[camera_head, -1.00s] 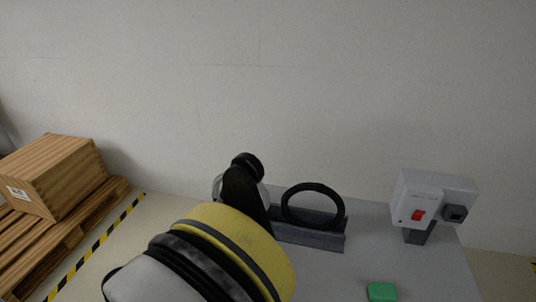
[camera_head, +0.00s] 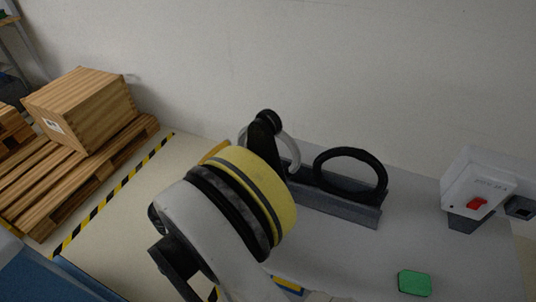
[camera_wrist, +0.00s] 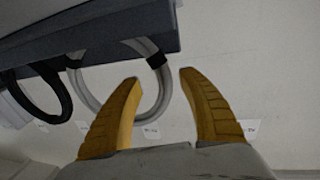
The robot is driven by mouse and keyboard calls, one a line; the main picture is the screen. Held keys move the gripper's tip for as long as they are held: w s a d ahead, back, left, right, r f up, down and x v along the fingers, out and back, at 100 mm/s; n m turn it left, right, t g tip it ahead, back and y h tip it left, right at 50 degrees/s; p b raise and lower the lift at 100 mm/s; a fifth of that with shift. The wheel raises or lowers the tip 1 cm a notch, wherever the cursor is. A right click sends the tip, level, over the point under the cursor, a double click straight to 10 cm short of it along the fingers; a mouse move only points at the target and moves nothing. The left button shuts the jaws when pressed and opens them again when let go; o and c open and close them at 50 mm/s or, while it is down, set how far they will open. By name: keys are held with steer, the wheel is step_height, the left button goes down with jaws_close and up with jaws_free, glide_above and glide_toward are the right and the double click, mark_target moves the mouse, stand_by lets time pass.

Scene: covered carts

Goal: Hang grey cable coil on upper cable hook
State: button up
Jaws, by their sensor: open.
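The grey cable coil (camera_head: 297,152) stands in a dark grey rack (camera_head: 345,207) in the head view, partly hidden behind my arm. In the wrist view the grey coil (camera_wrist: 166,96) shows as a ring with a black tie, beyond and between the fingers. My gripper (camera_wrist: 161,76) is open and empty, its two yellow fingers spread and pointing toward the coil and rack. Contact with the coil cannot be told. I cannot make out the upper cable hook in either view.
A black coil (camera_head: 382,178) stands beside the grey one in the rack. A white box with a red switch (camera_head: 477,204) and a green block (camera_head: 414,283) are on the grey top to the right. A wooden crate (camera_head: 80,108) on a pallet is at left. A wall stands behind.

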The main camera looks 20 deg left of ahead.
steer(key=b+x, duration=0.1)
steer(key=x, duration=0.2)
steer(key=shift+w+f, duration=0.1)
steer(key=shift+w, duration=0.1)
jaws_close()
